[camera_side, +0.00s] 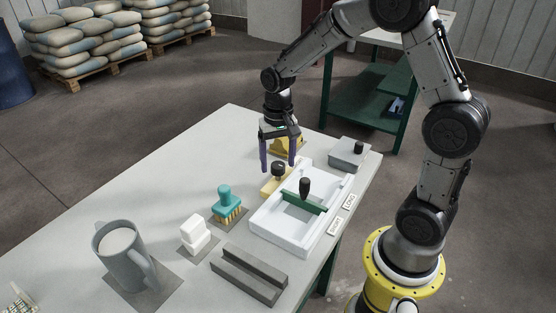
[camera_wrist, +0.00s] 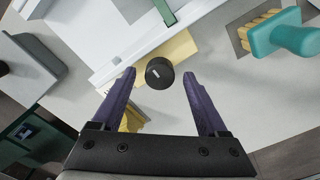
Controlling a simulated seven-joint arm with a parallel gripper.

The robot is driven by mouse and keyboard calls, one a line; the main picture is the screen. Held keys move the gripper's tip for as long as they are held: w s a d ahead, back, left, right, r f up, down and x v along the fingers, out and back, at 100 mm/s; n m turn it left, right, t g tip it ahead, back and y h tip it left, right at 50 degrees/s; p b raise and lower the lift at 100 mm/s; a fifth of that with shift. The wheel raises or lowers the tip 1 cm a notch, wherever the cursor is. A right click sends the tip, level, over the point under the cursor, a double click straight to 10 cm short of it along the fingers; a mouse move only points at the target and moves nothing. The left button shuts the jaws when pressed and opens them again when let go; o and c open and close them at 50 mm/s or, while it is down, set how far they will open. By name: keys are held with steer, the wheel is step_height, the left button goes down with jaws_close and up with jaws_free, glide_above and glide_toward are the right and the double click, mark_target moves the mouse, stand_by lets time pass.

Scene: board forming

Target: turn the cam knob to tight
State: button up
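The cam knob (camera_wrist: 160,73) is a black round knob with a short pale mark on its top. It stands on a yellow base (camera_wrist: 178,48) beside the white tray. My gripper (camera_side: 278,166) points down over the table near the knob. In the wrist view my gripper (camera_wrist: 159,72) is open, with one purple finger on each side of the knob and gaps to both. I cannot tell how high the fingertips are relative to it. Two labels, TIGHT (camera_side: 335,226) and LOOSE (camera_side: 350,201), lie along the tray's right side.
The white tray (camera_side: 268,238) holds a green bar (camera_side: 303,202) with a black handle. A grey box (camera_side: 349,152) with a black knob stands behind. A teal brush (camera_side: 226,203), white blocks (camera_side: 195,235), a grey mug (camera_side: 122,255) and a grey channel (camera_side: 249,275) stand nearer. The table's left-back area is clear.

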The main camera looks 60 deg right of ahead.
mark_target(278, 164)
step_height(278, 164, up, 14)
stand_by(0.7)
steer(key=shift+f, duration=0.1)
